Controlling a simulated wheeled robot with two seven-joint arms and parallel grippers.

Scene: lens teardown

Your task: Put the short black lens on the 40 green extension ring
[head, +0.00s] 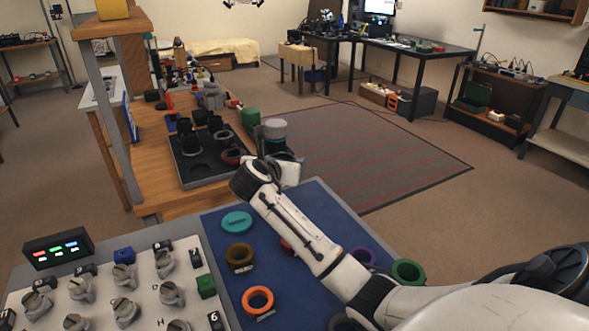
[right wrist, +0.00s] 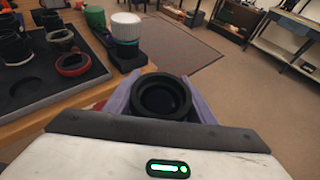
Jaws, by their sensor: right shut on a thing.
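My right gripper (right wrist: 162,98) is shut on the short black lens (right wrist: 160,112), a round black piece with its open end facing the camera. It is held in the air just off the corner of the wooden bench. In the head view my right gripper (head: 287,167) shows beyond the blue mat, and the lens is mostly hidden there. A green ring (head: 408,272) lies on the right part of the mat, partly behind my arm; I cannot read a number on it. My left gripper is not in view.
The blue mat (head: 222,282) also bears a teal cap (head: 237,222), a brown ring (head: 240,256), an orange ring (head: 258,299) and a purple ring (head: 362,257).

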